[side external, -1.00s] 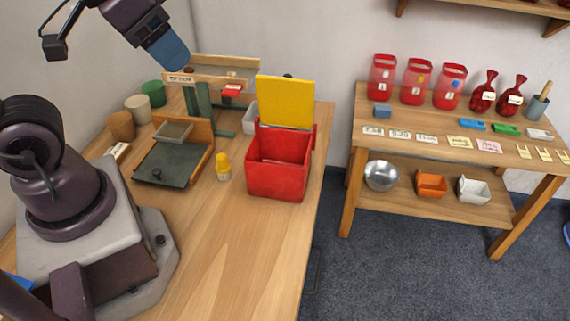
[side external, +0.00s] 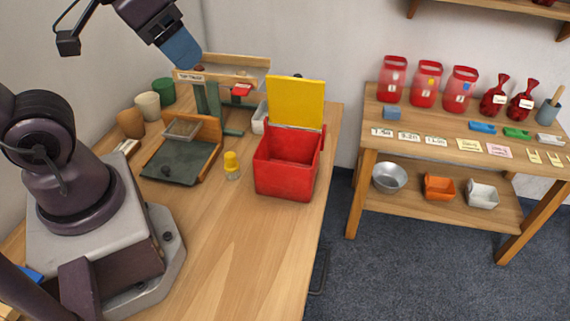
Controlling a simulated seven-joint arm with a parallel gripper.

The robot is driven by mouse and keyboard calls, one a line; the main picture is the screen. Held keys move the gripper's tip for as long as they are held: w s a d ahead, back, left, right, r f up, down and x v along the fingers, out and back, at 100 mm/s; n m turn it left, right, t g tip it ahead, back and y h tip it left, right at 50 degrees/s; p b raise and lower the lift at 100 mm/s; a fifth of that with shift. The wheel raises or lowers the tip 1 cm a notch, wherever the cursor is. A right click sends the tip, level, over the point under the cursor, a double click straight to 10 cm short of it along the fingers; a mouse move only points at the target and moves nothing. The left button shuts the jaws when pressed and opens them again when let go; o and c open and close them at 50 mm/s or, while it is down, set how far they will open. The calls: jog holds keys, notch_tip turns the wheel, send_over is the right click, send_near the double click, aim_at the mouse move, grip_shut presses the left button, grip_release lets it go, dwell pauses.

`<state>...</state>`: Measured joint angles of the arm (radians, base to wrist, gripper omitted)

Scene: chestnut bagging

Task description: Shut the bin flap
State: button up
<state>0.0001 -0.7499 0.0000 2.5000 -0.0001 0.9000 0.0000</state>
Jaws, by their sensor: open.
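The red bin (side external: 287,173) stands on the wooden bench. Its yellow flap (side external: 296,102) is open, standing upright at the bin's back edge. The inside of the bin is in shadow and I cannot make out any contents. My gripper (side external: 184,50), with a blue end, is at the upper left, in the air near the wooden stand. It is apart from the flap and left of it. Its jaws are open, with nothing seen in them.
A yellow-capped bottle (side external: 232,167) stands just left of the bin. A green-lined tray (side external: 178,162), the wooden stand (side external: 222,78) and several cups are farther left. The bench front (side external: 230,245) is clear. A side table (side external: 390,150) stands to the right.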

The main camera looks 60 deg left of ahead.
jog(key=c, duration=0.4)
jog(key=shift+w+a+f+g, duration=0.2)
jog(key=shift+w+f+g, duration=0.1)
jog(key=shift+f, duration=0.2)
jog(key=shift+w+a+f+g, duration=0.2)
jog(key=shift+w+f+g, duration=0.1)
jog(key=shift+f, duration=0.15)
grip_shut()
jog(key=w+a+f+m+g+h, duration=0.15)
jog(key=w+a, duration=0.35)
jog(key=w, duration=0.5)
jog(key=w+a+f+m+g, duration=0.15)
jog(key=w+a, duration=0.25)
jog(key=w, duration=0.6)
jog(key=w+a+f+m+g, duration=0.1)
jog(key=w+a+f+g, duration=0.3)
jog(key=w, duration=0.6)
notch_tip(320, 180, up, 6)
jog(key=a+m, duration=0.1)
jog(key=m, duration=0.3)
jog(key=s+d+f, duration=0.2)
jog(key=f, duration=0.3)
jog(key=s+d+f+h, duration=0.1)
jog(key=s+d+f, duration=0.2)
jog(key=f, duration=0.2)
jog(key=shift+s+f+m, duration=0.15)
jog(key=shift+s+m, duration=0.1)
jog(key=shift+m, duration=0.05)
